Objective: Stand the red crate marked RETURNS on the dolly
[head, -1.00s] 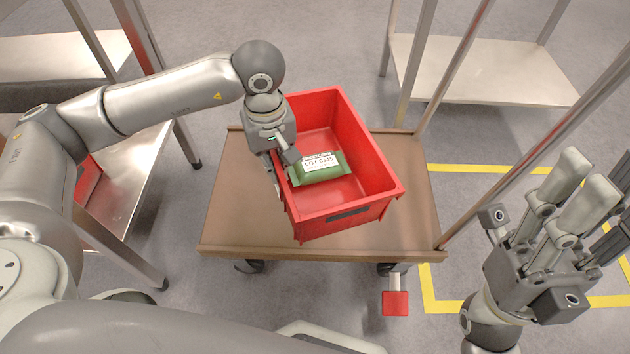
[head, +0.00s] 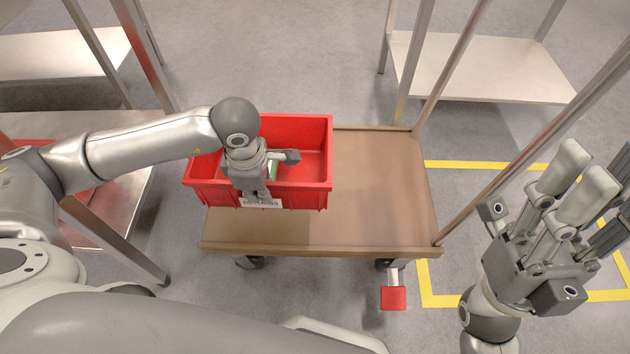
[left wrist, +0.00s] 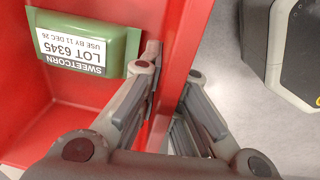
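The red crate (head: 314,170) is at the left part of the brown dolly (head: 385,190), its left end reaching past the deck's left edge. A white label (head: 262,203) on its front wall is partly covered by my gripper; its lettering is hard to read. A darker patch on the deck looks like the crate's shadow; I cannot tell whether the crate touches the deck. My left gripper (head: 262,192) is shut on the crate's front wall; the left wrist view shows a finger on each side of the red wall (left wrist: 180,50). My right gripper (head: 565,200) is open and empty.
A green sweetcorn packet (left wrist: 85,45) lies inside the crate. Metal posts (head: 455,60) rise at the dolly's right side. A red pedal-like part (head: 394,298) sticks out in front. Steel shelving (head: 120,190) stands at the left. The deck's right half is clear.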

